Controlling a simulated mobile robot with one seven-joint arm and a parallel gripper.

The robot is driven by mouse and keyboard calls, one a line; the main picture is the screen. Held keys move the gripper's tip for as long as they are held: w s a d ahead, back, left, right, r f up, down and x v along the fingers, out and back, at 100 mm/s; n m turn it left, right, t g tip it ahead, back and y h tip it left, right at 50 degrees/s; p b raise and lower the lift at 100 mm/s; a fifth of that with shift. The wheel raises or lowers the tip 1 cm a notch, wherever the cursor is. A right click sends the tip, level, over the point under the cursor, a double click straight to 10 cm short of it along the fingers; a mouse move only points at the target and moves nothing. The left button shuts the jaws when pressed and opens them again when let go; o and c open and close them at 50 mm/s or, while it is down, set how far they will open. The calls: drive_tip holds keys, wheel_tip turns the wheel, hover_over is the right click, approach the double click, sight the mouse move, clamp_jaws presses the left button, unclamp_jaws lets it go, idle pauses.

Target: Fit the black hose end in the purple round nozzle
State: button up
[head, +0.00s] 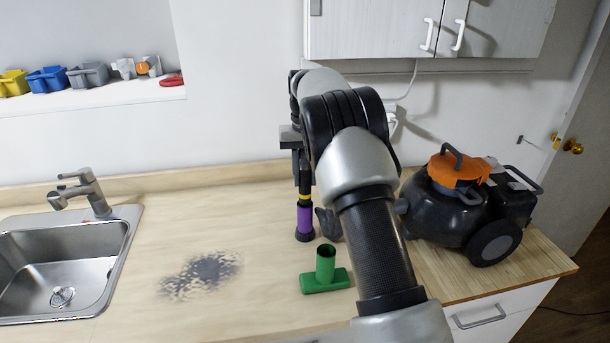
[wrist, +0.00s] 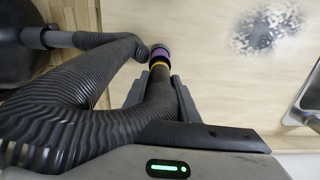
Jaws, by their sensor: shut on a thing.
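The purple round nozzle (head: 304,220) stands upright on the counter, with a dark foot; its top also shows in the wrist view (wrist: 160,53). My gripper (wrist: 159,88) is shut on the black hose end (wrist: 160,77), which has a yellow ring near its tip. In the head view my gripper (head: 303,168) points down directly above the nozzle. The yellow ring meets the nozzle's top edge, and the hose end lines up with it. How deep the tip sits inside is hidden.
A green flat nozzle (head: 325,275) lies in front on the counter. The black and orange vacuum (head: 455,205) stands right, its ribbed hose (wrist: 70,95) looping to my gripper. A dark dirt patch (head: 207,272) and the sink (head: 60,265) are left. Cabinets (head: 385,30) hang above.

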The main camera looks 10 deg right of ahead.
sight(305, 191)
drive_tip(key=shift+f+b, duration=1.25)
drive_tip(key=shift+f, duration=1.4)
drive_tip(key=o, duration=1.1)
drive_tip(key=shift+o, duration=0.2)
wheel_tip(305, 191, up, 18)
drive_tip(key=p, duration=0.2)
drive_tip(key=shift+f+p, duration=0.25)
drive_tip(key=shift+p, duration=0.15)
